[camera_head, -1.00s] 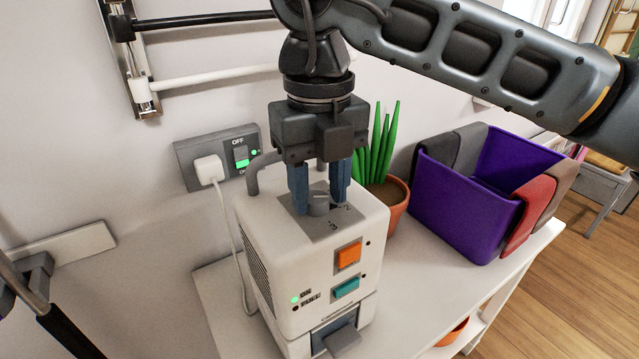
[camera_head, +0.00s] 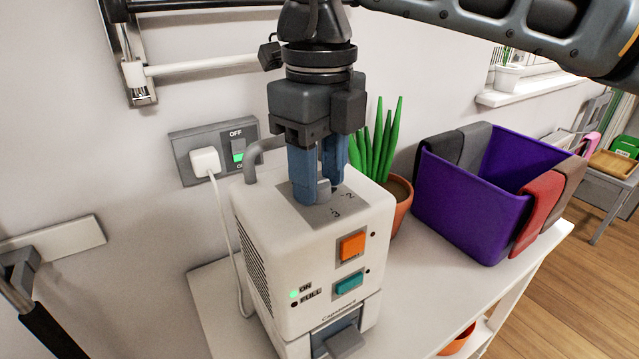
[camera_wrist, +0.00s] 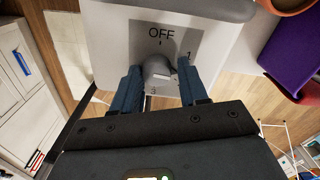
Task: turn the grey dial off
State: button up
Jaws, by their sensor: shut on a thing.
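The grey dial (camera_wrist: 157,70) shows in the wrist view between my blue fingers. OFF is printed above it, 1 to the right and 3 below. Which mark the dial points at is hard to tell. My gripper (camera_wrist: 158,78) points down and is shut on the dial, a finger on each side. In the head view my gripper (camera_head: 318,188) hides most of the dial.
A wall socket with a switch (camera_head: 237,150) and white plug is behind the unit. A potted plant (camera_head: 400,205) stands close right of it. A purple bin (camera_head: 465,210) with cloths over its rim is farther right. An orange button (camera_head: 352,246) and a teal button (camera_head: 349,283) are on the front.

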jog(key=n+b, duration=0.1)
jog(key=n, duration=0.1)
jog(key=n+b, duration=0.1)
jog(key=n, duration=0.1)
jog(key=shift+s+f+n, duration=0.1)
jog(key=shift+f+n, duration=0.1)
jog(key=shift+n, duration=0.1)
jog(key=n+b, duration=0.1)
jog(key=n, duration=0.3)
jog(key=shift+n, duration=0.3)
jog(key=n, duration=0.4)
jog(key=shift+r+n, duration=0.1)
jog(key=shift+n, duration=0.2)
jog(key=n, duration=0.4)
jog(key=shift+n, duration=0.3)
jog(key=o, duration=0.9)
jog(key=shift+r, duration=0.15)
